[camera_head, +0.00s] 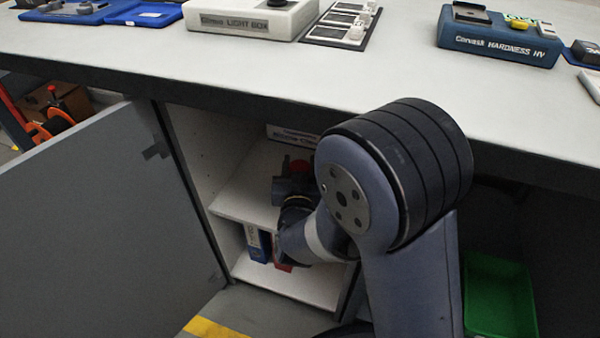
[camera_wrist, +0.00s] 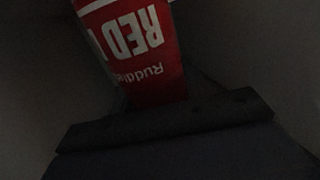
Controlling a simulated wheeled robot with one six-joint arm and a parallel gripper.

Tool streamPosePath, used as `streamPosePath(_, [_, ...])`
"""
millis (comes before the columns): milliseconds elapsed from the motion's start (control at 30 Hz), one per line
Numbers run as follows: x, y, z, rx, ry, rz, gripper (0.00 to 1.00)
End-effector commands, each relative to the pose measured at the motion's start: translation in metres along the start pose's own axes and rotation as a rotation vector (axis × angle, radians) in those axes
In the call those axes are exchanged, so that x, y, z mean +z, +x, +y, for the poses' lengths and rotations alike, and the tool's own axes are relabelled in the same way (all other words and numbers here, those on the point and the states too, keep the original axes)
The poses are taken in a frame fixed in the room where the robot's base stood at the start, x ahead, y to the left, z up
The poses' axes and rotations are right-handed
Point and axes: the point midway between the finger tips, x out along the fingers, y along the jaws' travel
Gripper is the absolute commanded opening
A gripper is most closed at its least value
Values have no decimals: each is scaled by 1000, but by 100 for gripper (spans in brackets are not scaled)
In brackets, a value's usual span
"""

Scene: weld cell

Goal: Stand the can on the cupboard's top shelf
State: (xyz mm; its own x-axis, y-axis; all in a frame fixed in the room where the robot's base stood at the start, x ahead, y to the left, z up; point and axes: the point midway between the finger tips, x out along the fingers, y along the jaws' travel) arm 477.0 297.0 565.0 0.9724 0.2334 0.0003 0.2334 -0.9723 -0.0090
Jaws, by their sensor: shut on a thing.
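The can is red with white lettering and fills the upper middle of the wrist view (camera_wrist: 135,45); its print reads upside down there. In the head view only a small red part of it (camera_head: 299,165) shows above my gripper (camera_head: 293,183). My gripper is shut on the can, inside the open cupboard (camera_head: 188,135) and over its top shelf (camera_head: 240,207). My arm hides much of the shelf. I cannot tell whether the can touches the shelf.
The cupboard's grey door (camera_head: 75,205) stands open at the left. A blue binder (camera_head: 257,243) and a red item stand on the lower shelf. The worktop (camera_head: 130,45) overhangs the cupboard. A green bin (camera_head: 500,297) is at the lower right.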

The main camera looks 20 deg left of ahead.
Motion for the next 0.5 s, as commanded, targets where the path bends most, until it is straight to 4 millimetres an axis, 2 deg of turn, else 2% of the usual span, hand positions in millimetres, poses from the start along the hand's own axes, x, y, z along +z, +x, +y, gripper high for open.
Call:
streamPosePath(33, [11, 0, 0, 0, -2, -1, 12])
streamPosePath(67, [13, 0, 0, 0, -1, -1, 12])
streamPosePath(433, [14, 0, 0, 0, 0, 0, 12])
streamPosePath(467, [14, 0, 0, 0, 1, 0, 46])
streamPosePath(500, [14, 0, 0, 0, 1, 0, 49])
